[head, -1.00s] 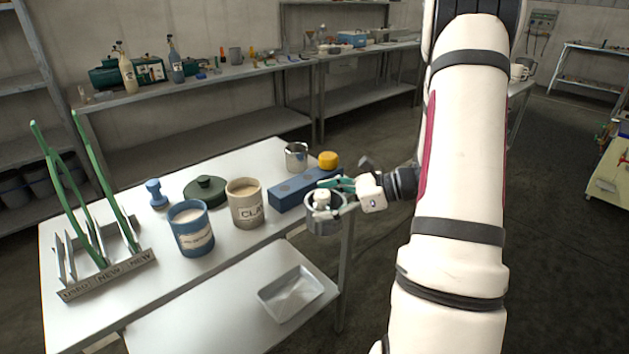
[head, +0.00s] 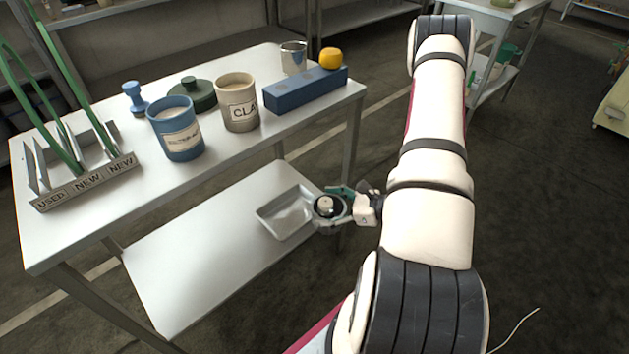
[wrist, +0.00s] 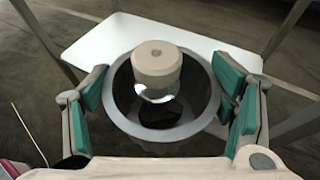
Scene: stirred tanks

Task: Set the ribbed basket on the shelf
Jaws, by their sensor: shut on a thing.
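The ribbed basket is a round grey cup-like container with a dark inside and a pale knob in its middle. My gripper (head: 338,204) is shut on the basket (head: 325,222), below tabletop level, near the right end of the lower shelf (head: 190,265). In the wrist view the basket (wrist: 113,103) sits upright between the green-padded fingers of my gripper (wrist: 163,85). The white shelf (wrist: 90,48) shows beyond and under it in that view. The basket's underside is hidden, and I cannot tell its gap to the shelf.
A shallow metal tray (head: 285,218) lies on the shelf just left of the basket. A table leg (head: 350,150) stands close by. The tabletop above holds a blue block (head: 305,92), a clay crock (head: 238,108), a blue crock (head: 176,135) and a rack (head: 85,183). The shelf's left part is clear.

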